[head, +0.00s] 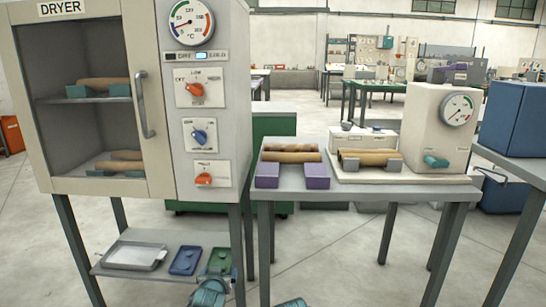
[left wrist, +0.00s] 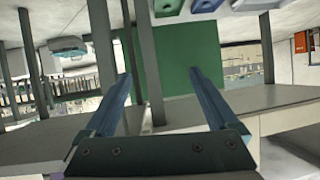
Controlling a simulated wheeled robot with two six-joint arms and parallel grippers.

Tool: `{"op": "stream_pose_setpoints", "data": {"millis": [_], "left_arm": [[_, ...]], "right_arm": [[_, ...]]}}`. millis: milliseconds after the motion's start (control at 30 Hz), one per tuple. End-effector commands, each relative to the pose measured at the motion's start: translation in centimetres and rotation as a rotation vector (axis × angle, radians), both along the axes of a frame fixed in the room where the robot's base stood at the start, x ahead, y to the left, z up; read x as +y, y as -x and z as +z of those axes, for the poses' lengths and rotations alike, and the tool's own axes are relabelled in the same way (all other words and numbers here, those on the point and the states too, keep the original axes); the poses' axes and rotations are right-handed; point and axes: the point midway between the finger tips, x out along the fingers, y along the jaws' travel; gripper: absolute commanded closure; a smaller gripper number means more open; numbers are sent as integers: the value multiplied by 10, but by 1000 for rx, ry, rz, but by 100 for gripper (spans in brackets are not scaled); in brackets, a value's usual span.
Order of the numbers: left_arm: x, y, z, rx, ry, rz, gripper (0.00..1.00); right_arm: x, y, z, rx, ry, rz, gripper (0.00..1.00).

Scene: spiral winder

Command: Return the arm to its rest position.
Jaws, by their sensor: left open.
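My left gripper (left wrist: 158,98) shows in the left wrist view with its two blue fingers wide apart and nothing between them. That view is turned over, with a green cabinet (left wrist: 178,75) beyond the fingers. In the head view, teal parts of my own arms show at the bottom edge, in front of the dryer's lower shelf and the small table. The left fingertips cannot be made out there. My right gripper is not seen.
The dryer (head: 158,170) stands at left, its door closed on brown tubes. A tray (head: 136,256) lies on its lower shelf. A grey table (head: 330,187) holds purple blocks (head: 267,175), brown tubes (head: 371,157) and a cream machine (head: 425,125). A blue box (head: 515,118) stands at right.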

Motion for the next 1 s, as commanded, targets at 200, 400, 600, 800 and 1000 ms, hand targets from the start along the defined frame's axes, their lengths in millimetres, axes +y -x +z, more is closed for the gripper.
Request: {"op": "stream_pose_setpoints", "data": {"millis": [200, 400, 600, 800, 1000], "left_arm": [[-54, 77, -71, 488, -65, -75, 7], [-84, 151, -100, 828, -126, -163, 7], [-102, 215, -105, 1090, -184, -249, 7], [-104, 229, -67, 1152, -195, -267, 7], [-104, 229, -21, 1150, -194, -265, 7]], "right_arm": [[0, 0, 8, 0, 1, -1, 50], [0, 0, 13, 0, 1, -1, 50], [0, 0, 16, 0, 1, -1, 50], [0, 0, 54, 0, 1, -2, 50], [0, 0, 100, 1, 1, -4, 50]]}}
